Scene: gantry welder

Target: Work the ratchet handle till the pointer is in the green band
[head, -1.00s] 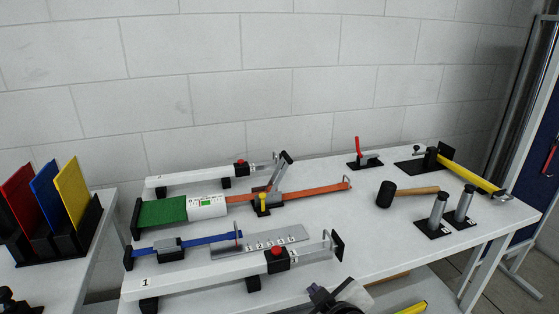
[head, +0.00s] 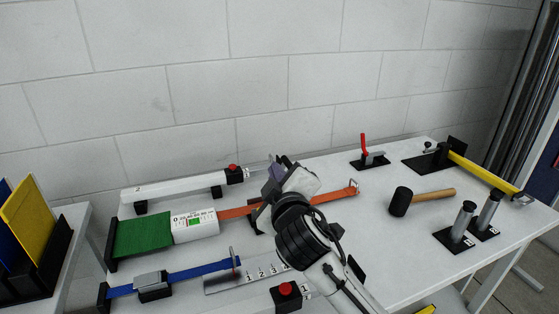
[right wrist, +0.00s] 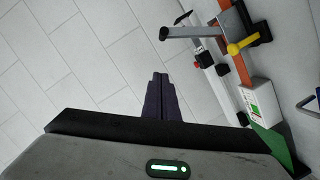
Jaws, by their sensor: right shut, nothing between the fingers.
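The orange strap (head: 333,196) runs along the bench to a white gauge box (head: 195,226) with a small green patch on its face; the pointer is too small to read. My right gripper (head: 280,168) is over the ratchet and hides most of it in the head view. In the right wrist view, the ratchet handle (right wrist: 190,32) is a grey bar with a dark end, beside a yellow lever (right wrist: 241,46). My right gripper's dark fingers (right wrist: 160,78) are shut and empty, apart from the handle in that picture. My left gripper is not in view.
A white rail with a red button (head: 233,168) lies behind the strap. A blue strap (head: 205,268) and a numbered plate (head: 262,272) lie in front. A black mallet (head: 401,201), a red-handled clamp (head: 364,147) and metal posts (head: 463,222) stand to the right.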

